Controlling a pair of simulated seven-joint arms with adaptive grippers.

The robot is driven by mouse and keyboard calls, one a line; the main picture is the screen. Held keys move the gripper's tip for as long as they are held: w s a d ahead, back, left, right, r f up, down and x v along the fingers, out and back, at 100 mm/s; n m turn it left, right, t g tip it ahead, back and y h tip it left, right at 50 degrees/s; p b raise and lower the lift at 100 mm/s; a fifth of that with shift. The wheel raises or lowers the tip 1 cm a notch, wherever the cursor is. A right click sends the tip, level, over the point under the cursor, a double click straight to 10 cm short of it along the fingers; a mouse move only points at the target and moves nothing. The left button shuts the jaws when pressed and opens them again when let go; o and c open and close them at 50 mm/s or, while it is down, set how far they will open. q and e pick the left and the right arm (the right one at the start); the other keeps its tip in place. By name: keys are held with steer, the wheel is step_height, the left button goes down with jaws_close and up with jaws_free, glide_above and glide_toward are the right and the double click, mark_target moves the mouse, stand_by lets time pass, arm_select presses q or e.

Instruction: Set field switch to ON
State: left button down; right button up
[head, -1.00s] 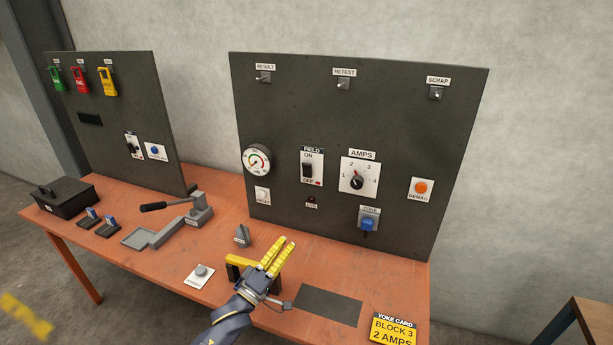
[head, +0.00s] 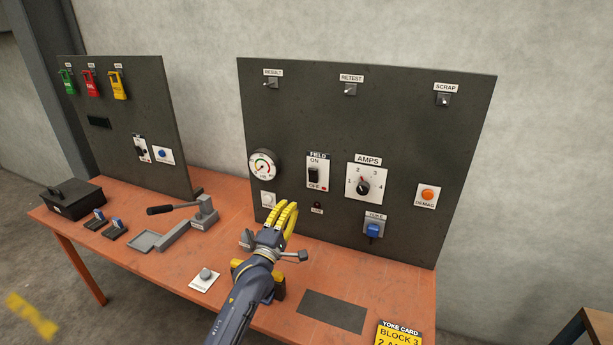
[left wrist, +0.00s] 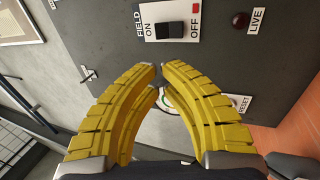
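The FIELD switch (head: 314,175) is a black rocker on a white plate on the right dark panel, with ON above and OFF below. It also shows in the left wrist view (left wrist: 170,30), lying sideways between ON at left and OFF at right. I cannot tell for sure which way the rocker is tipped. My left gripper (head: 290,208) is in front of the panel, below and left of the switch, apart from it. Its yellow curved fingertips (left wrist: 160,68) are drawn together with nothing seen between them. My right gripper is in neither view.
The gauge (head: 263,164) is left of the switch, the AMPS knob (head: 363,188) right, and a dark LIVE lamp (head: 317,207) below. A yellow and black block (head: 278,286) stands under my left arm. A grey rectangle (head: 333,311) lies on the orange bench.

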mark_target(308, 171)
arm_select(q)
steer(key=x, duration=1.4)
stand_by(0.4)
